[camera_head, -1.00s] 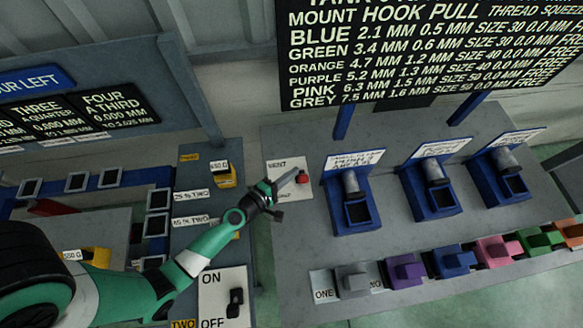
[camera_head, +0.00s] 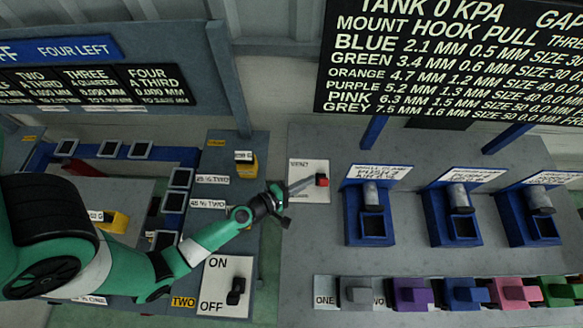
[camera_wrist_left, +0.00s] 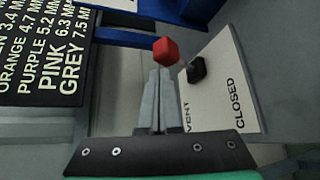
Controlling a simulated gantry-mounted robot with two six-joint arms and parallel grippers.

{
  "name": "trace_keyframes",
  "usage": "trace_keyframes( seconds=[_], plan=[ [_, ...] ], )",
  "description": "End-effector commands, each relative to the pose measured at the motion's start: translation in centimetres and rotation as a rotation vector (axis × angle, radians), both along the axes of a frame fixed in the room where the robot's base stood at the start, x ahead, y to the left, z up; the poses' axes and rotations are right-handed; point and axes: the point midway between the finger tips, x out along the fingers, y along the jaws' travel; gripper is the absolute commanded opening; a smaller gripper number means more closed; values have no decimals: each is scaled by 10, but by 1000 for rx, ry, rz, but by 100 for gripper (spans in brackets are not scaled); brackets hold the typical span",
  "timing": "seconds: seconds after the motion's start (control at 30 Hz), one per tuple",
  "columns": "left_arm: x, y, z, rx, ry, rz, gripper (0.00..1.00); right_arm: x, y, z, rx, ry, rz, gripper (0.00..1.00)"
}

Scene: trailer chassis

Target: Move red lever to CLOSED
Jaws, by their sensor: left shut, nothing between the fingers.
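The red lever's knob (camera_head: 322,181) stands at the right part of a white label plate (camera_head: 300,198) on the grey bench in the head view. In the left wrist view the red knob (camera_wrist_left: 166,51) is just beyond my fingertips, with a black lever base (camera_wrist_left: 196,69) to its right. The plate reads VENT and CLOSED (camera_wrist_left: 238,100) there; the knob is nearer the VENT end. My left gripper (camera_head: 311,182) is shut and empty, its tips at the knob's left side; I cannot tell whether they touch. My right gripper is not in view.
Blue gauge holders (camera_head: 371,228) stand to the right of the plate. A row of coloured blocks (camera_head: 410,294) lies along the bench front. An ON/OFF switch plate (camera_head: 225,284) is at the lower left. A dark sign board (camera_head: 440,60) hangs behind.

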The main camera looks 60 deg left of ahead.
Motion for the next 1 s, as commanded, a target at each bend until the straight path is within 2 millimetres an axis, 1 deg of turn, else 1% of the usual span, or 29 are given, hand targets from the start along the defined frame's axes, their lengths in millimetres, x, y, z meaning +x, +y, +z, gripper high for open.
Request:
trace_keyframes(
  seconds=[0.03, 0.2, 0.3, 0.4, 0.57, 1.0],
  plan=[
    [-12, -1, 2, 0, 1, 4, 0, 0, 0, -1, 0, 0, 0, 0],
    [-48, -3, 12, 5, -5, 11, 0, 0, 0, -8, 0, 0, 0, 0],
    [-65, -4, 17, 6, -8, 14, 0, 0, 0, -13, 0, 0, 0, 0],
    [-77, -5, 22, 6, -11, 15, 0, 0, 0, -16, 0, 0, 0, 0],
    [-83, -6, 27, 8, -13, 14, 0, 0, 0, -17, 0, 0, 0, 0],
    [-83, -6, 27, 9, -14, 13, 0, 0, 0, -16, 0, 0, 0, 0]
  ],
)
